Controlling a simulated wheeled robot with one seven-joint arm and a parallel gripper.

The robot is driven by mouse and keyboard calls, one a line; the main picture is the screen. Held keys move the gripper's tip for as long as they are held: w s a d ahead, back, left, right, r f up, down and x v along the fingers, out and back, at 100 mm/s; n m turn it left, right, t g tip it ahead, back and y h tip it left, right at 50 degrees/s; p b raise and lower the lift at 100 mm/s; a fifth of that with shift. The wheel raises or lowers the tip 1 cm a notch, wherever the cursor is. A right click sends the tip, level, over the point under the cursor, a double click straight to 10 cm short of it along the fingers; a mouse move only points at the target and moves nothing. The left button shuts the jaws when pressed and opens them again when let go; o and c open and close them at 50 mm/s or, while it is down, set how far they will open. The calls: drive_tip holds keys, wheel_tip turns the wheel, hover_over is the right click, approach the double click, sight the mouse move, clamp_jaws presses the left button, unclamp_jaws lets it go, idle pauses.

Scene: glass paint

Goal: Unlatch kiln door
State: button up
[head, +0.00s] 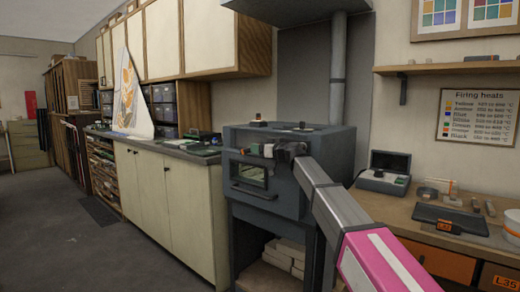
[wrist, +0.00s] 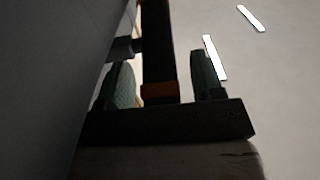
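The dark grey kiln (head: 262,206) stands in the middle of the head view. Its door, with a small window (head: 248,174) and a bar handle (head: 253,190), looks shut. My gripper (head: 264,150) is at the upper part of the kiln front and hides much of the latch area. In the wrist view my gripper's two green-padded fingers (wrist: 163,82) stand apart. A dark bar (wrist: 157,45) with an orange-brown block (wrist: 160,92) shows between them; it may be the latch lever. I see a gap on the right finger's side; contact on the left is unclear.
A dark grey kiln face (wrist: 45,70) fills the wrist view's left side. A cream cabinet (head: 165,192) stands left of the kiln. A wooden bench (head: 390,205) with a small instrument box (head: 384,172) stands right. Open floor (head: 60,235) lies at far left.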

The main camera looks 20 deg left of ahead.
drive_tip(key=shift+d, duration=0.15)
drive_tip(key=v, duration=1)
drive_tip(key=shift+d, duration=0.25)
drive_tip(key=shift+s, duration=0.1)
